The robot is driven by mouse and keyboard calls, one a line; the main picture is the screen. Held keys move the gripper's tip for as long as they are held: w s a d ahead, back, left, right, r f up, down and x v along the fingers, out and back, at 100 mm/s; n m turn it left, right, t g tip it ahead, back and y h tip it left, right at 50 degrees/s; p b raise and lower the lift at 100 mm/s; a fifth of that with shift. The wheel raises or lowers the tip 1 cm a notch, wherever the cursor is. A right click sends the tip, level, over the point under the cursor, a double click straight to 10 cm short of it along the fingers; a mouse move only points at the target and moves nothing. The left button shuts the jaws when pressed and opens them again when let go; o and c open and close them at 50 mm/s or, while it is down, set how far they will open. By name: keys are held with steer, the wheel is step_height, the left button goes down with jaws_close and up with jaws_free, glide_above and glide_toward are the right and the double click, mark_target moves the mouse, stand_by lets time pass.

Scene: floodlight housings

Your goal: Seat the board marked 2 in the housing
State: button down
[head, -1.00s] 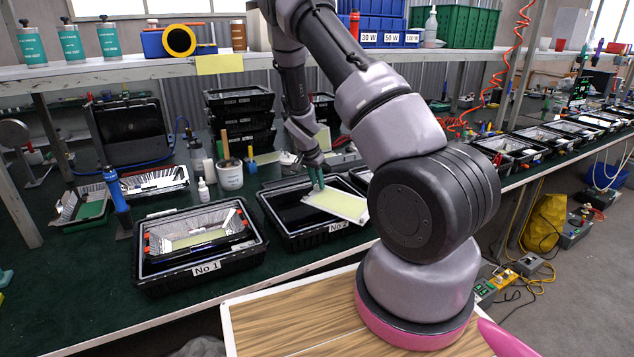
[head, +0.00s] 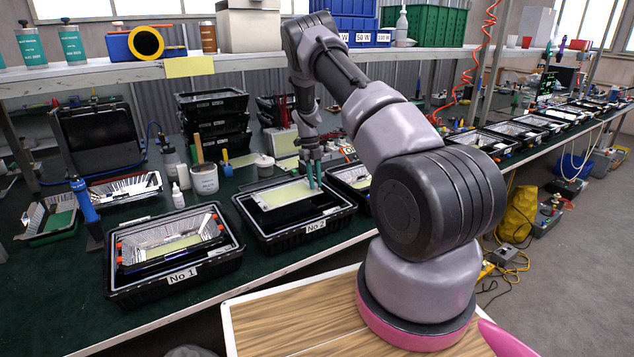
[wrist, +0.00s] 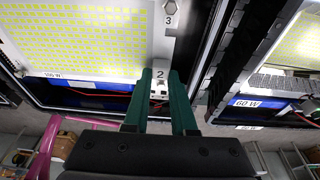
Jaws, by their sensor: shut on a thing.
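My gripper (head: 313,178) is shut on one edge of a white board (head: 287,195) with a yellow grid face. In the head view the board is roughly level over the black tray marked No 2 (head: 262,238); I cannot tell if it touches anything inside. In the wrist view the board (wrist: 75,40) fills the upper left, and a tab marked 2 (wrist: 160,74) sits between my fingertips (wrist: 163,88). A mark 3 shows further up the board's edge.
Tray No 1 (head: 175,262), with a silver reflector and a yellow panel, stands to the left. Another tray (head: 350,182) stands close on the right; the wrist view shows a 60 W label (wrist: 248,103) there. Stacked black trays (head: 213,120) stand behind.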

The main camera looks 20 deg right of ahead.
mark_target(315, 194)
stand_by(0.4)
steer(key=shift+f, duration=2.9)
steer(key=shift+f, duration=1.15)
steer(key=c, duration=0.7)
jaws_free()
steer(key=shift+o, duration=0.2)
steer(key=v, duration=1)
steer(key=shift+r, duration=0.35)
